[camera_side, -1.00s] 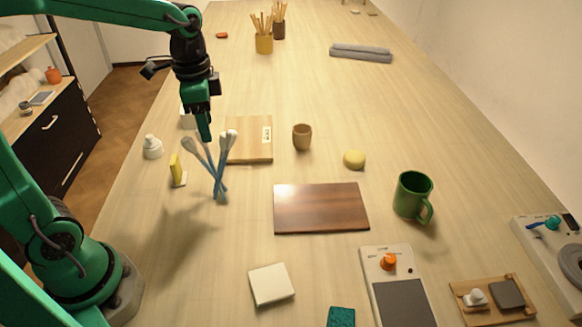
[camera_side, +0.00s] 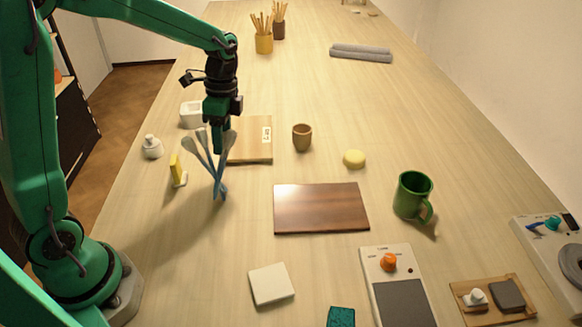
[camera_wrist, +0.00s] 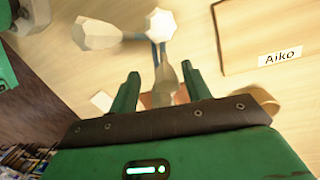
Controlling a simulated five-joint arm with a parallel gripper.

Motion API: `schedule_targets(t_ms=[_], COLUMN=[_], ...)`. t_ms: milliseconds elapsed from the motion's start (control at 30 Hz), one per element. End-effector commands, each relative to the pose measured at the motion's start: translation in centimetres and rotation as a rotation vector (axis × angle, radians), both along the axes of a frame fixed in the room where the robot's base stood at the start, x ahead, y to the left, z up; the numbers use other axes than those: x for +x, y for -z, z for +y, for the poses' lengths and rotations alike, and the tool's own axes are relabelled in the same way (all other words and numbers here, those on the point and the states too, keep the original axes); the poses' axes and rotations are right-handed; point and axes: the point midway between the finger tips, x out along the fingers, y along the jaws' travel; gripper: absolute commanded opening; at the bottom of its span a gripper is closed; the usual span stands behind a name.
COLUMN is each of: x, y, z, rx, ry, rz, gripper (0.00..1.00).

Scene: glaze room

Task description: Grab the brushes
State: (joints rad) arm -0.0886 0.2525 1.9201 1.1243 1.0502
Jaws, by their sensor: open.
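Three blue-handled brushes (camera_side: 219,185) with grey-white heads stand upright, fanned out and crossing low down, left of the middle of the table. I cannot tell what holds them up. My gripper (camera_side: 220,148) is open, pointing down at the height of the brush heads, and partly covers them in the side view. In the wrist view, one brush (camera_wrist: 165,75) shows between the fingers of my gripper (camera_wrist: 161,84), with the jaws apart around it. Two other heads, one at the left (camera_wrist: 97,34) and one at the top, lie beyond the fingertips.
A pale board (camera_side: 255,152) labelled "Aiko" lies close behind the brushes. A yellow block (camera_side: 176,168) and white bottle (camera_side: 152,147) stand left. A brown cup (camera_side: 302,137), dark board (camera_side: 320,208) and green mug (camera_side: 412,195) are right. Table is clear just in front of the brushes.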

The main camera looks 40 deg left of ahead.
Motion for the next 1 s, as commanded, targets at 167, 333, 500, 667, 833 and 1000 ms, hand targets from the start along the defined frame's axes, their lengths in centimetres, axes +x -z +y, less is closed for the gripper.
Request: schedule_targets(t_ms=[167, 333, 500, 667, 833, 1000], x=[-0.2, -0.2, -0.4, -0.8, -1.0, -1.1], y=[0.9, 1.1, 2.1, 3.9, 5.6, 6.1], z=[0.0, 0.0, 0.0, 0.0, 0.0, -0.1], rx=[0.000, 0.000, 0.000, -0.001, 0.000, 0.000], ry=[-0.001, -0.001, -0.001, -0.001, -0.001, -0.001], rz=[0.000, 0.000, 0.001, 0.003, 0.001, -0.001], gripper=[0.48, 0.48, 0.48, 0.48, 0.48, 0.48])
